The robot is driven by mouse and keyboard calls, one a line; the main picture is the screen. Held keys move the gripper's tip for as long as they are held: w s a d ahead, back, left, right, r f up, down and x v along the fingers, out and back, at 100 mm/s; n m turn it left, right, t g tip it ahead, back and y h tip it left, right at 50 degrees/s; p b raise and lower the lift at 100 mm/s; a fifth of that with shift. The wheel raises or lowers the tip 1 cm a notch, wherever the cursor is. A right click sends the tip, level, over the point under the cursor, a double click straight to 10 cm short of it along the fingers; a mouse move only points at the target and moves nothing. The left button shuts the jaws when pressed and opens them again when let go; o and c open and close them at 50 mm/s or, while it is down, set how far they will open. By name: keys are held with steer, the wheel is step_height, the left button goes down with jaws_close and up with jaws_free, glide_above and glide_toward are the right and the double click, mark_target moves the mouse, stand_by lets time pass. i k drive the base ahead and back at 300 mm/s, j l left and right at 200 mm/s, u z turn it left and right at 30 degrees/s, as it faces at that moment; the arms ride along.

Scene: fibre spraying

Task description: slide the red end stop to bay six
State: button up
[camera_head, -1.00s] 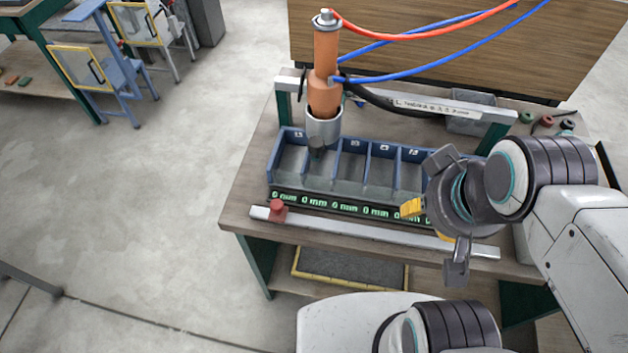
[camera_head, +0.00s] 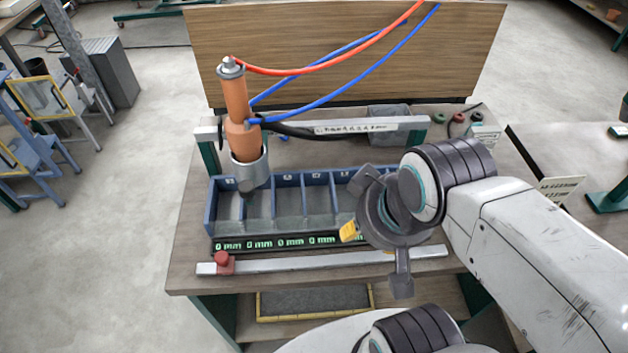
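The red end stop (camera_head: 223,263) sits near the left end of a pale metal rail (camera_head: 310,263) along the front of the bench. Behind the rail is a blue divided bin (camera_head: 211,212) with several bays. A strip of green "0 mm" readouts (camera_head: 275,243) runs along its front. My gripper (camera_head: 386,232) is in front of the bin's right part, with its fingers spread wide and nothing visible between them. It is well to the right of the end stop. It hides the right-hand bays, so bay six cannot be made out.
An orange spray tool (camera_head: 240,120) with red and blue hoses hangs over the left bays. A grey tray with a yellow rim (camera_head: 313,302) lies below the bench front. A yellow piece (camera_head: 350,231) shows beside my gripper. A wooden panel (camera_head: 340,50) stands behind.

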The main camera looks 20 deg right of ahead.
mark_target(225, 263)
steer(key=j+u, duration=0.4)
steer(key=i+j+u, duration=0.1)
steer(key=u, duration=0.3)
steer(key=i+j+u, duration=0.15)
steer(key=j+u, duration=0.25)
steer(key=i+j+u, duration=0.15)
steer(key=u, duration=0.25)
steer(key=i+j+u, duration=0.2)
steer(key=u, duration=0.2)
